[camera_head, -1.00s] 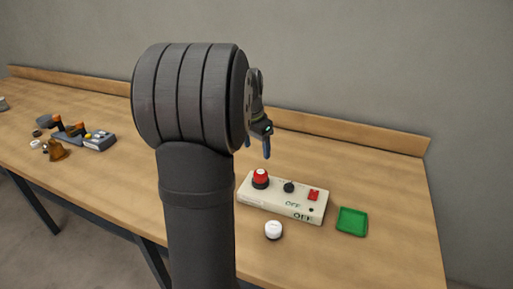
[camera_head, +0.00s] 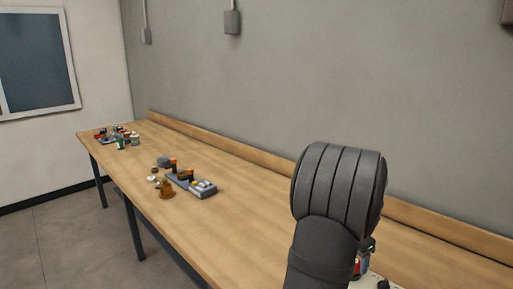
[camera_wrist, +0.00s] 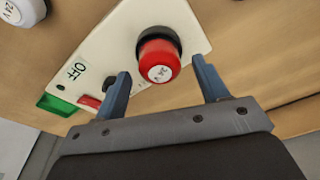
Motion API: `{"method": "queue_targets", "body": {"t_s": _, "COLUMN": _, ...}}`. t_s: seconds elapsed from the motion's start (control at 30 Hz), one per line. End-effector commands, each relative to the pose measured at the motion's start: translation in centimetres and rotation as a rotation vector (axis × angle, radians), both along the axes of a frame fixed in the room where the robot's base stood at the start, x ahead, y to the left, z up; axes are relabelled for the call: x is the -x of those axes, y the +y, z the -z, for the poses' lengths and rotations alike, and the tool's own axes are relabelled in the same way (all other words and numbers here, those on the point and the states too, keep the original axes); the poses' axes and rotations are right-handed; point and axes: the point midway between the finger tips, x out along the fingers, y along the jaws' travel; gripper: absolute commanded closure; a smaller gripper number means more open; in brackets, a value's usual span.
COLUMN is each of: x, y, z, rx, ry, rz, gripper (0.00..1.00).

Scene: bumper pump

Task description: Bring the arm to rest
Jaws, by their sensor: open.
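My gripper (camera_wrist: 162,88) is open in the wrist view, its two blue-grey fingers apart with nothing between their tips but the view of the panel. A cream control panel (camera_wrist: 112,40) lies beyond it, with a red knob (camera_wrist: 159,62) on a dark base showing between and beyond the fingers. In the head view my gripper is mostly hidden behind my dark grey arm, at the lower right. Only part of the panel (camera_head: 392,286) shows there, at the bottom edge.
The wooden bench (camera_head: 235,240) runs to the far left. A grey device with orange parts (camera_head: 190,180) and a brown bell-shaped piece (camera_head: 166,190) stand mid-bench. More small items (camera_head: 118,138) stand at the far end. A green tray (camera_wrist: 57,105) and white round piece (camera_wrist: 22,10) lie near the panel.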

Motion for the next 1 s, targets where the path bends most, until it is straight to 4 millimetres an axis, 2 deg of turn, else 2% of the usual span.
{"method": "queue_targets", "body": {"t_s": 0.2, "x": 0.0, "y": 0.0, "z": -1.7, "rx": 0.000, "ry": 0.001, "rz": -0.001, "gripper": 0.33}}
{"method": "queue_targets", "body": {"t_s": 0.57, "x": 0.1, "y": 0.1, "z": -1.8, "rx": -0.002, "ry": 0.003, "rz": 0.000, "gripper": 0.33}}
{"method": "queue_targets", "body": {"t_s": 0.73, "x": 0.1, "y": 0.1, "z": -0.9, "rx": -0.003, "ry": 0.004, "rz": -0.001, "gripper": 0.33}}
{"method": "queue_targets", "body": {"t_s": 0.9, "x": 0.1, "y": 0.1, "z": 1.9, "rx": -0.004, "ry": 0.006, "rz": 0.001, "gripper": 0.33}}
{"method": "queue_targets", "body": {"t_s": 1.0, "x": 0.1, "y": 0.3, "z": -0.7, "rx": 0.001, "ry": -0.003, "rz": 0.000, "gripper": 0.33}}
